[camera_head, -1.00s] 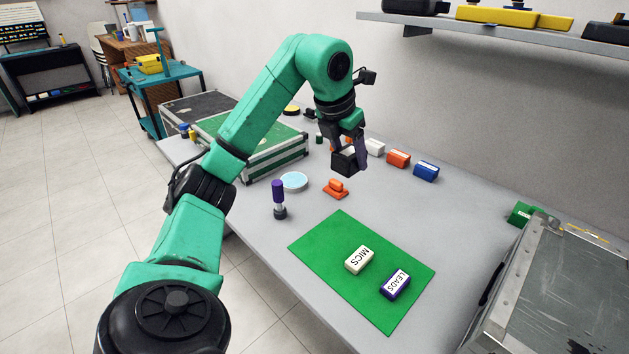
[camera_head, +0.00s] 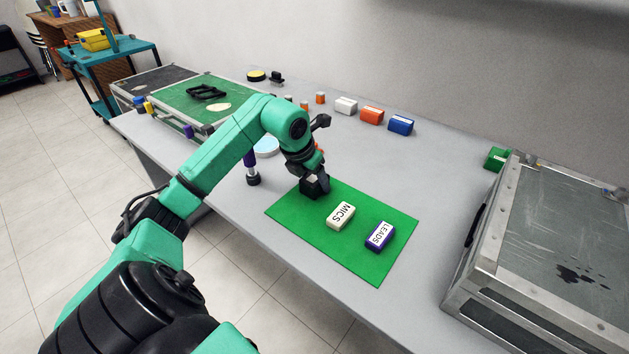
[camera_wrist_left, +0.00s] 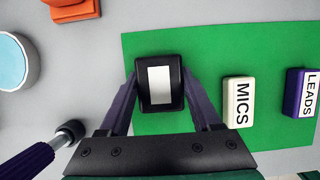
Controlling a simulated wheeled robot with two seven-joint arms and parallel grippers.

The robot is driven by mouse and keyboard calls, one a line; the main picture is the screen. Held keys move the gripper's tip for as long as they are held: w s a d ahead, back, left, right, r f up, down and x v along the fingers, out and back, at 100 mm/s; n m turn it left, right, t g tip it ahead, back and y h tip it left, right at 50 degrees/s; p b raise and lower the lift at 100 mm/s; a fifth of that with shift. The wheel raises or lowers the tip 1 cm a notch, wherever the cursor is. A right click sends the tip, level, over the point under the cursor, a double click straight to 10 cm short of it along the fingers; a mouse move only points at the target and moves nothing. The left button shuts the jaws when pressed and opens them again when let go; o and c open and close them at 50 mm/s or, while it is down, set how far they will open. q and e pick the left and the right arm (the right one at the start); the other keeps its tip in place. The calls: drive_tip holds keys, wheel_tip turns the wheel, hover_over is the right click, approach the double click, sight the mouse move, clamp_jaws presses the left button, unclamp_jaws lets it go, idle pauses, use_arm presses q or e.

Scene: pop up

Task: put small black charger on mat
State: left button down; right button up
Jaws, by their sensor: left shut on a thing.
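The small black charger (camera_head: 309,188), a dark block with a pale label on top, is held in my left gripper (camera_head: 316,186). In the left wrist view the charger (camera_wrist_left: 159,99) sits between the two fingers, with the label facing the camera. The green mat (camera_head: 310,223) lies on the table. The charger is over the mat's left corner area, close to its surface; I cannot tell whether it touches. My right gripper is not in view.
On the mat lie a white MICS block (camera_head: 340,216) and a purple LEADS block (camera_head: 379,236). A large metal case (camera_head: 540,270) stands at right.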

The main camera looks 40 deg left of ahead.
use_arm(q)
drive_tip(key=c, duration=0.5)
unclamp_jaws()
drive_tip(key=shift+f, duration=0.15)
drive_tip(key=o, duration=0.4)
drive_tip(key=shift+r, duration=0.3)
drive_tip(key=shift+s+r, duration=0.1)
drive_tip(key=shift+r, duration=0.25)
drive_tip(key=v, duration=1.1)
drive_tip(key=shift+s, duration=0.15)
